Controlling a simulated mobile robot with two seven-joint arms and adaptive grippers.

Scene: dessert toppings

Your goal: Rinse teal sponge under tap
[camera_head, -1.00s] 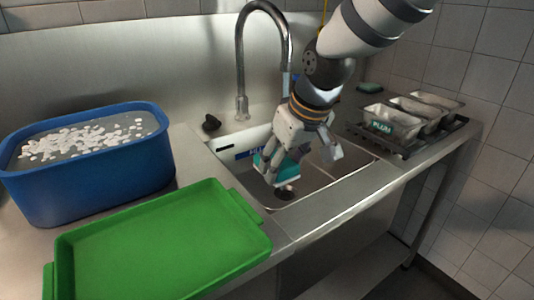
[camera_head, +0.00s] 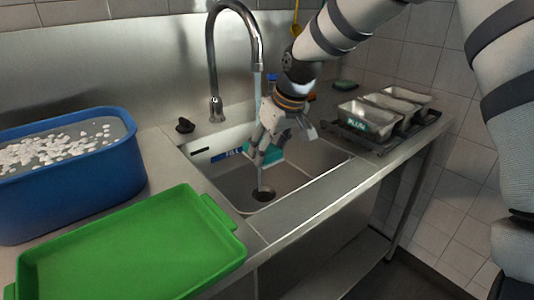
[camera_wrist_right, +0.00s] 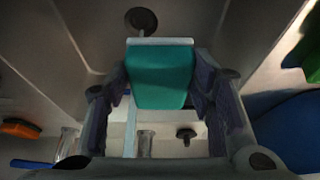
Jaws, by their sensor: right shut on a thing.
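The teal sponge (camera_head: 271,154) is held over the sink (camera_head: 290,180) by my right gripper (camera_head: 262,150), which points down. In the right wrist view the sponge (camera_wrist_right: 160,77) sits between the two dark fingers, with a pale edge along its top. The curved metal tap (camera_head: 212,60) arches over from the left, its outlet just above the gripper. A thin pale stream (camera_head: 258,88) drops from the outlet and shows again below the gripper, down to the drain (camera_head: 263,195). Whether the stream strikes the sponge or passes beside it is unclear. My left gripper is out of view.
A blue tub (camera_head: 75,185) with white pieces floating in it and a green tray (camera_head: 130,245) stand left of the sink. Metal containers, one labelled PLUM (camera_head: 367,120), stand in a rack at right. A dark green pad (camera_head: 345,85) lies behind them.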

